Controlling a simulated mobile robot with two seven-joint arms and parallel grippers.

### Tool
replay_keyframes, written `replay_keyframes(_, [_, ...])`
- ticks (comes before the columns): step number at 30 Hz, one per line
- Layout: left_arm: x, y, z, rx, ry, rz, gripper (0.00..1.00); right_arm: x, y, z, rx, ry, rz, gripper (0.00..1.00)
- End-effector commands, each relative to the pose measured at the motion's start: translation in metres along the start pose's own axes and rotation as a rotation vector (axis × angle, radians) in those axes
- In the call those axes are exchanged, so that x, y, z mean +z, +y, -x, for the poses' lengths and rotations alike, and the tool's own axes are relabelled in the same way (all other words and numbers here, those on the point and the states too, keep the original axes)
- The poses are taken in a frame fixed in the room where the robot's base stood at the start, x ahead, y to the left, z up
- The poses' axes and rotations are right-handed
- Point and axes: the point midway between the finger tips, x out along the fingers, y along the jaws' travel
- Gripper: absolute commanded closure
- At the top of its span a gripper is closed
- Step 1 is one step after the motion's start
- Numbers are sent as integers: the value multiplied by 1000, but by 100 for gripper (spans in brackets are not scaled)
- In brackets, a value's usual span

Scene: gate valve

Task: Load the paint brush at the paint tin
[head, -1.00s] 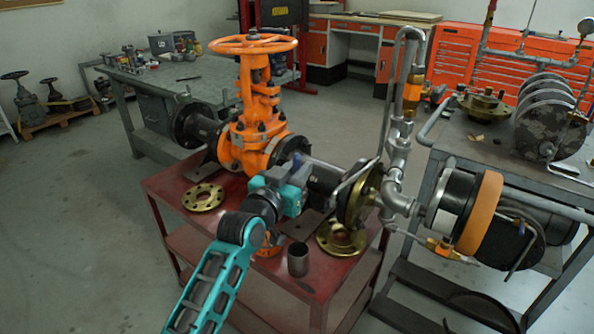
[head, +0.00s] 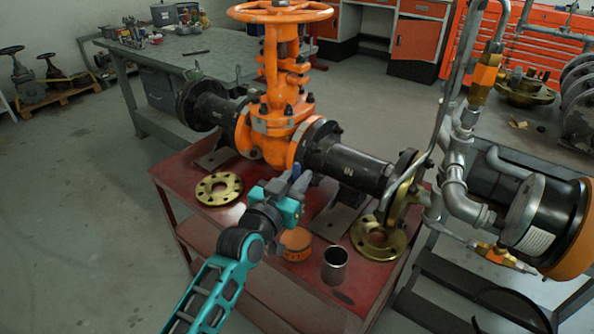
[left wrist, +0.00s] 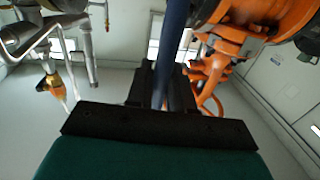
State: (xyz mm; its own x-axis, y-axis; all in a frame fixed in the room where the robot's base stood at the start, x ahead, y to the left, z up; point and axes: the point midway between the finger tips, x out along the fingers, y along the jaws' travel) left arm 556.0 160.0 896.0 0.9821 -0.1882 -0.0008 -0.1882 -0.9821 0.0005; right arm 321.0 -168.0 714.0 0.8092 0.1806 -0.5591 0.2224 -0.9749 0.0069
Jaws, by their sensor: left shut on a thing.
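My left gripper (head: 290,192) is above the red table, in front of the valve's black pipe. It is shut on the paint brush, whose blue handle (left wrist: 172,45) rises between the black jaws in the left wrist view. The brush's bristles are not clear in either view. The orange paint tin (head: 297,247) stands on the table, below and just to the right of the gripper in the head view. The gripper and wrist partly cover it, and its opening is hard to make out. My right gripper is not in view.
An orange gate valve (head: 275,125) with black pipes stands on the red table (head: 185,175). An open metal cup (head: 334,265) is right of the tin. Brass flanges lie at left (head: 219,189) and right (head: 379,240). Grey piping (head: 458,165) rises at the right.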

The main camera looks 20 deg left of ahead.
Motion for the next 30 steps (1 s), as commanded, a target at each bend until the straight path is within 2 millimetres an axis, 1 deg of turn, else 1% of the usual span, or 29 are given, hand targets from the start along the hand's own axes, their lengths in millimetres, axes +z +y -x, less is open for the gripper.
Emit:
replay_keyframes(5, [8,1,2,0,0,1,100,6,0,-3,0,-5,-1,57])
replay_keyframes(12, [33,1,2,0,1,1,100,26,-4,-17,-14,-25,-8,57])
replay_keyframes(18, [52,0,2,-1,1,1,100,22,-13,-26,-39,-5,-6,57])
replay_keyframes(21, [58,0,2,-1,0,1,100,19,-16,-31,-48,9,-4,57])
replay_keyframes(25, [62,0,2,-1,1,1,100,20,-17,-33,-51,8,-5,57])
replay_keyframes(30, [63,0,2,-1,0,0,100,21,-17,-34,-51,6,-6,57])
